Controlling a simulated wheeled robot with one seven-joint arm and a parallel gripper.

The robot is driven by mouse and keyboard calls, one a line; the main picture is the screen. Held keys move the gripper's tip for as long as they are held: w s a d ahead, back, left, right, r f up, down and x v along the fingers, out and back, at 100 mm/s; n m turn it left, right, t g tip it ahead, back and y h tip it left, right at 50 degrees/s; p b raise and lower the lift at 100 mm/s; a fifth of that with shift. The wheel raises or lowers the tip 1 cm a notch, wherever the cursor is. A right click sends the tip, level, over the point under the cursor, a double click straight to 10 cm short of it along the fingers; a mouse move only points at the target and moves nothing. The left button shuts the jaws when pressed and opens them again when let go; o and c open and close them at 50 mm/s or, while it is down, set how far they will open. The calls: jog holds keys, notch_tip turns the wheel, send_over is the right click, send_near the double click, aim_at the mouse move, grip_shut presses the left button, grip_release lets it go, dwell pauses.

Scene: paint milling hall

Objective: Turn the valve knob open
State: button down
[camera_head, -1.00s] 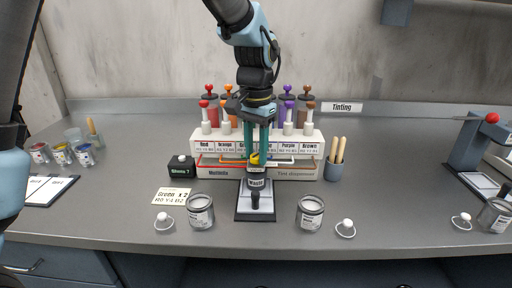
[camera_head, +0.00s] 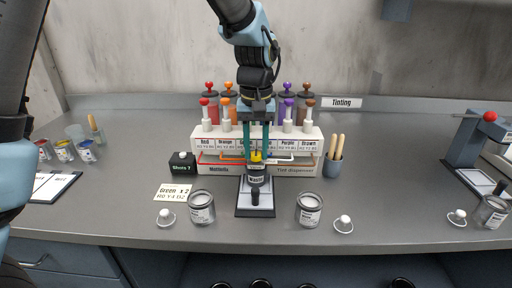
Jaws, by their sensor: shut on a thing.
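My gripper (camera_head: 256,152) points straight down in front of the middle of the tint dispenser, its long green fingers shut on a small yellow piece (camera_head: 256,157). I cannot tell for sure whether this piece is the valve knob.
Open grey tins stand left (camera_head: 201,207) and right (camera_head: 309,208) of the plate, with small white-knobbed lids (camera_head: 166,218) nearby. A "Green x 2" card (camera_head: 171,192), a black "Shots" box (camera_head: 182,162) and a cup of sticks (camera_head: 333,164) are close. The counter's front strip is clear.

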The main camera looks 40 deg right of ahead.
aim_at(256, 153)
dwell(0.4)
jog(key=c, duration=0.5)
grip_release()
jog(key=shift+c, duration=0.2)
jog(key=shift+r, duration=0.1)
notch_tip(256, 153, up, 11)
jog(key=b, duration=0.1)
jog(key=shift+b, duration=0.35)
jog(key=shift+f, duration=0.2)
jog(key=w+a+f+n, duration=0.2)
jog(key=w+a+f, duration=0.15)
jog(key=a, duration=0.65)
jog(key=w+a+f+n, duration=0.1)
jog(key=w+a+f, duration=0.3)
jog(key=a, duration=0.5)
jog(key=w+a+f+n, duration=0.2)
jog(key=w+a, duration=0.3)
jog(key=a, duration=0.5)
jog(key=s+a+f, duration=0.1)
jog(key=a+f, duration=0.1)
jog(key=a, duration=0.4)
jog(key=s+a+f+n+t, duration=0.1)
jog(key=s+a+f, duration=0.1)
jog(key=a, duration=0.4)
jog(key=shift+s+n+t, duration=0.2)
jog(key=shift+n+t, duration=0.1)
